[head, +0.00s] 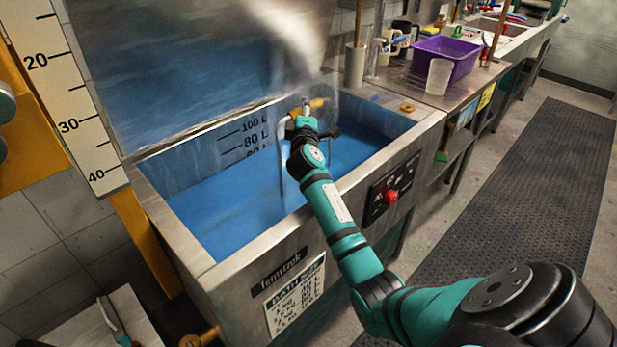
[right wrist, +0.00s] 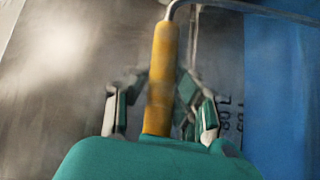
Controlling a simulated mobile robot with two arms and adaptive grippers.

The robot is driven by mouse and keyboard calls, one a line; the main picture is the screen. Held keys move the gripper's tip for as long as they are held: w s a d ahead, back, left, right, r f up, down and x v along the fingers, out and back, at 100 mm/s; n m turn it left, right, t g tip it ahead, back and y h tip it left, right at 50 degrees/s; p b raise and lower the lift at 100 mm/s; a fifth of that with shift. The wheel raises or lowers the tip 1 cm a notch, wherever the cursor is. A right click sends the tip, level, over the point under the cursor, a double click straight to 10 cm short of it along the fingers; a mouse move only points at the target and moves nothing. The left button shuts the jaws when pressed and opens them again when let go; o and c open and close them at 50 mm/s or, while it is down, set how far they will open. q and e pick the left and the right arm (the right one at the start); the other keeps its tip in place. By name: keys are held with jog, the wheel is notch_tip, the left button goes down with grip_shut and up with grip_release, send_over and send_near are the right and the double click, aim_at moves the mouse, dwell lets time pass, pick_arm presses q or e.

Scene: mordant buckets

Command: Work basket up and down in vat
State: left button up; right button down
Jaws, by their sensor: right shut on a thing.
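The steel vat (head: 185,241) holds blue liquid (head: 228,218), with black litre marks on its inner back wall. My right gripper (head: 304,116) is over the vat near its back right part. It is shut on a yellow handle (head: 317,104); the handle also stands between the fingers (right wrist: 159,96) in the right wrist view (right wrist: 163,62). A bent metal rod (head: 283,172) runs from the handle down to the blue liquid. The basket itself cannot be made out; the liquid and my arm hide what is below. My left gripper is not in view.
A raised lid (head: 190,60) stands behind the vat, with steam nearby. A red knob (head: 390,197) is on the vat's front panel. A purple bin (head: 445,58) and clear cup (head: 438,77) stand on the right counter. A black mat (head: 535,190) covers the floor.

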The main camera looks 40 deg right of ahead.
notch_tip(320, 180, up, 16)
jog(key=p, duration=1.4)
dwell(0.9)
jog(key=shift+f, duration=0.1)
dwell(0.4)
notch_tip(320, 180, up, 20)
jog(key=p, duration=1.5)
jog(key=shift+f, duration=0.25)
dwell(1.9)
